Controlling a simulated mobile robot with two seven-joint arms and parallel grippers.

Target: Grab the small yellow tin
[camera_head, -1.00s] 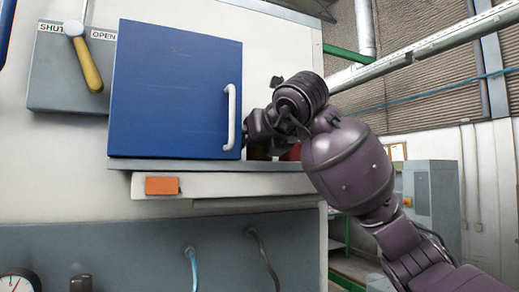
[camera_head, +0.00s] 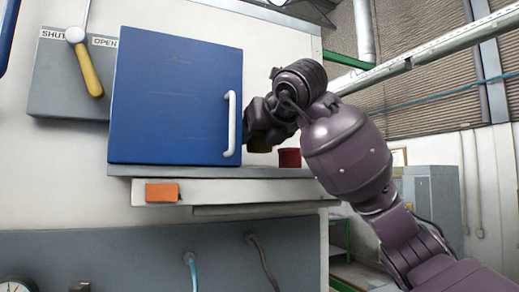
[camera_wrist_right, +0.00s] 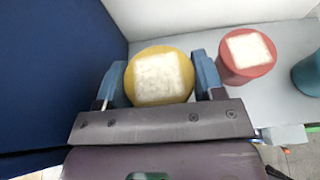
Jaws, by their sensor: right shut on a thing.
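The small yellow tin (camera_wrist_right: 159,76) has a pale square label on its top and sits between the two fingers of my right gripper (camera_wrist_right: 161,80) in the right wrist view. The fingers press on it from both sides. In the head view the right gripper (camera_head: 262,125) is just right of the blue cabinet, and the tin (camera_head: 260,146) shows only as a dark yellowish patch under it, mostly hidden. I cannot tell whether the tin is clear of the shelf.
A red tin (camera_head: 289,158) stands close to the right of the yellow one on the grey shelf (camera_head: 215,171). A teal tin (camera_wrist_right: 307,74) is further right. The blue cabinet (camera_head: 175,95) with its white handle stands close on the left. An orange block (camera_head: 162,193) is at the shelf's front.

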